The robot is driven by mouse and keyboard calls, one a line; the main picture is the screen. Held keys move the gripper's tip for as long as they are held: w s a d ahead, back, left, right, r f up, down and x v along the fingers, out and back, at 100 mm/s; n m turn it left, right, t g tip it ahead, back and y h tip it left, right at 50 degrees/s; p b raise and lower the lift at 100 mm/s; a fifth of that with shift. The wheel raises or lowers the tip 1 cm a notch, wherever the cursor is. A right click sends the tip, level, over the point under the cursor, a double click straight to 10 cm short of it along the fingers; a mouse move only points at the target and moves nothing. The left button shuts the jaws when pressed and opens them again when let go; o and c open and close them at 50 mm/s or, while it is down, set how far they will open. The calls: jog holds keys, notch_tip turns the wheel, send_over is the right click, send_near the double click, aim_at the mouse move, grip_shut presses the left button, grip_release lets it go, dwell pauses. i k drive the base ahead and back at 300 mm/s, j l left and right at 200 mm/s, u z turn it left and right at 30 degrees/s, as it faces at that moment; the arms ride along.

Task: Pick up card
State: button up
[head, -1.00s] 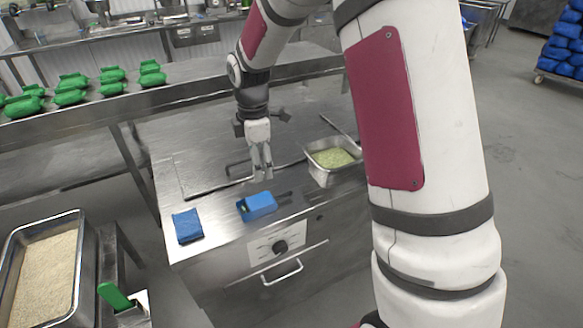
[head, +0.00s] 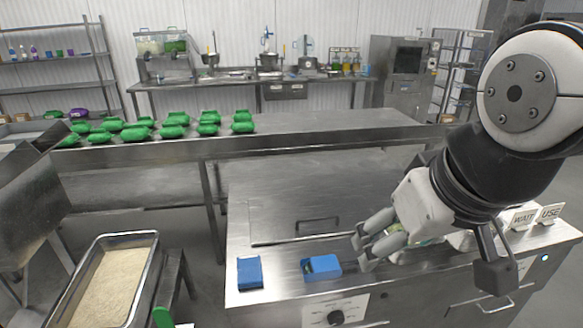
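Two white cards stand on the right end of the steel counter (head: 250,210) in the head view. One card (head: 523,218) reads "WAIT". The other card (head: 551,212) reads "USE" and stands just right of it. My gripper (head: 362,252) hangs over the counter well to the left of both cards, with its fingers pointing left and down. The fingers look apart, and I see nothing held between them. My wrist and forearm cover part of the counter between the gripper and the cards.
A blue box (head: 322,268) and a flat blue item (head: 250,272) lie on the counter left of my gripper. A rice tray (head: 152,250) stands at lower left. A pan behind my gripper is mostly hidden.

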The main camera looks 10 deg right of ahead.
aim_at(520, 219)
jog(key=k+l+z, duration=0.1)
jog(key=l+z, duration=0.25)
jog(key=l, duration=0.2)
jog(key=l+z, duration=0.4)
jog(key=l, duration=0.2)
jog(key=l+z, duration=0.35)
jog(key=l, duration=0.2)
jog(key=i, duration=0.05)
